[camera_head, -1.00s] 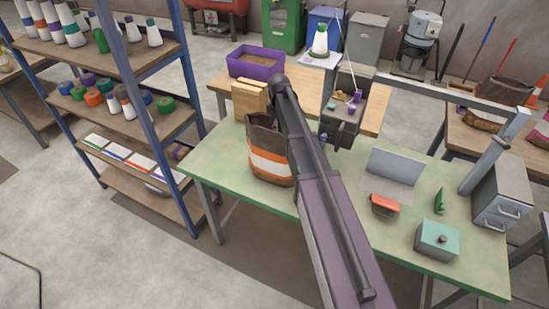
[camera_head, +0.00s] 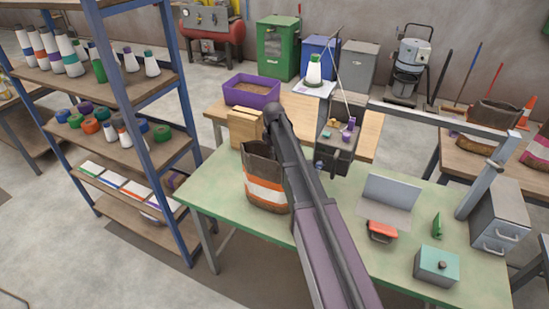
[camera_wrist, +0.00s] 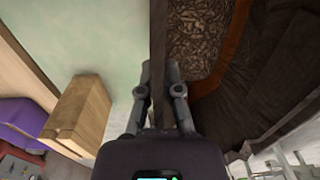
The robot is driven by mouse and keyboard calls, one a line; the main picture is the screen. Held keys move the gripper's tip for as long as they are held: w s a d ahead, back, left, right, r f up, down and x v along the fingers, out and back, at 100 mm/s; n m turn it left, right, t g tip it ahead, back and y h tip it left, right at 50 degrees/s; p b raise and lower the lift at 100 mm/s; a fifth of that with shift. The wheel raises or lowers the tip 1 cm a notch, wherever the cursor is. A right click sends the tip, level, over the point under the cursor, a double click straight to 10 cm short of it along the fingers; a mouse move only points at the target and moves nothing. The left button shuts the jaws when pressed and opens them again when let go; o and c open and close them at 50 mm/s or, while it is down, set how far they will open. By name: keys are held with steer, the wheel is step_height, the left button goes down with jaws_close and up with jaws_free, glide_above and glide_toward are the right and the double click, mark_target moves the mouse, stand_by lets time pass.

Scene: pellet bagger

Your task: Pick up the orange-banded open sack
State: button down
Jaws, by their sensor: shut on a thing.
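The orange-banded open sack (camera_head: 266,189) stands upright on the green table (camera_head: 215,193), brown with orange and white bands. My arm crosses in front of its right side in the head view. In the wrist view the sack (camera_wrist: 275,90) fills the right side, its open mouth showing brown pellets (camera_wrist: 205,38). My gripper (camera_wrist: 159,68) has one finger on each side of the sack's rim wall and is shut on it. In the head view my gripper is hidden behind my arm. I cannot tell any gap between the sack's base and the table.
Wooden blocks (camera_head: 247,128) stand just behind the sack and show left of my gripper in the wrist view (camera_wrist: 78,115). A purple bin (camera_head: 252,90) is further back. A blue-framed shelf (camera_head: 165,150) stands left. A red-handled tool (camera_head: 382,229) and teal box (camera_head: 436,265) lie right.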

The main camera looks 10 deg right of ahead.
step_height(320, 180, up, 10)
steer(key=p, duration=0.9)
steer(key=shift+f, duration=0.2)
steer(key=shift+r, duration=0.1)
stand_by(0.5)
